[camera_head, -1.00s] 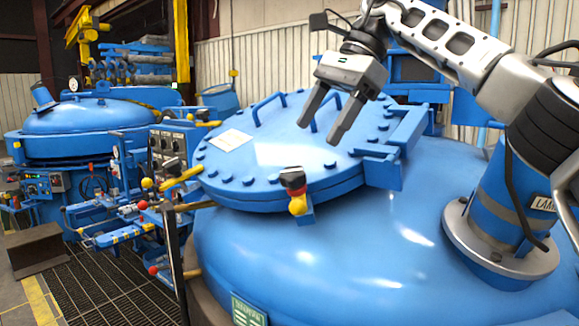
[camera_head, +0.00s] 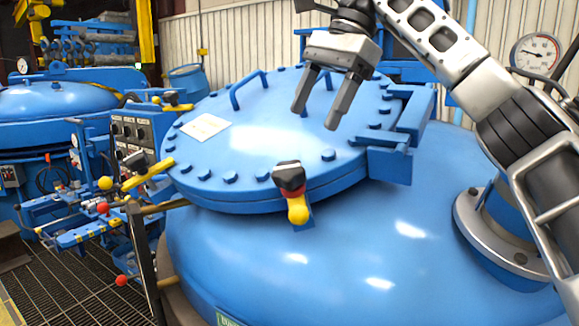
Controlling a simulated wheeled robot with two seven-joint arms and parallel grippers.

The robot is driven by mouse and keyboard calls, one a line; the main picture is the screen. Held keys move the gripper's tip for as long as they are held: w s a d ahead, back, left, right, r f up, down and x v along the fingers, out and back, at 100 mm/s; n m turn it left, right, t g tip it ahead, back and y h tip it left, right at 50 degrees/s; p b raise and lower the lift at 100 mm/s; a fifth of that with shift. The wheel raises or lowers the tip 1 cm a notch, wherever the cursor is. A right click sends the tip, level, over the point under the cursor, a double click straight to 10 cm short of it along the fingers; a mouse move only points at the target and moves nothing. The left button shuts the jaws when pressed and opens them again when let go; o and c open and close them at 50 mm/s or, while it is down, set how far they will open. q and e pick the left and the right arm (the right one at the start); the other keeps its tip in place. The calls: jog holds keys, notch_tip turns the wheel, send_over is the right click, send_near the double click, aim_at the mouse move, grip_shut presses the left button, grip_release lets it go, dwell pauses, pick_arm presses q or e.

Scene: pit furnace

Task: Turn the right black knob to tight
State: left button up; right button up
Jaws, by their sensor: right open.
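A black knob (camera_head: 289,176) with a red band and a yellow lower part sits at the front edge of the round blue lid (camera_head: 250,145). It is the only black-topped knob clearly seen on this side of the lid. My right gripper (camera_head: 315,117) comes in from the upper right, with its two fingers apart and pointing down. It hangs above the lid, up and slightly right of the knob, apart from it, with nothing between the fingers. My left gripper does not show.
Blue handles (camera_head: 248,90) and bolts stand up from the lid. A blue bracket (camera_head: 395,150) juts out at its right. A black control panel (camera_head: 130,133) and yellow-ended levers (camera_head: 148,176) are at left. A gauge (camera_head: 536,55) is at upper right.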

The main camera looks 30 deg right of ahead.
aim_at(290, 166)
jog(key=x, duration=1)
jog(key=shift+w+a+f, duration=0.1)
jog(key=shift+a+f, duration=0.05)
jog(key=shift+f, duration=0.2)
jog(key=c, duration=1)
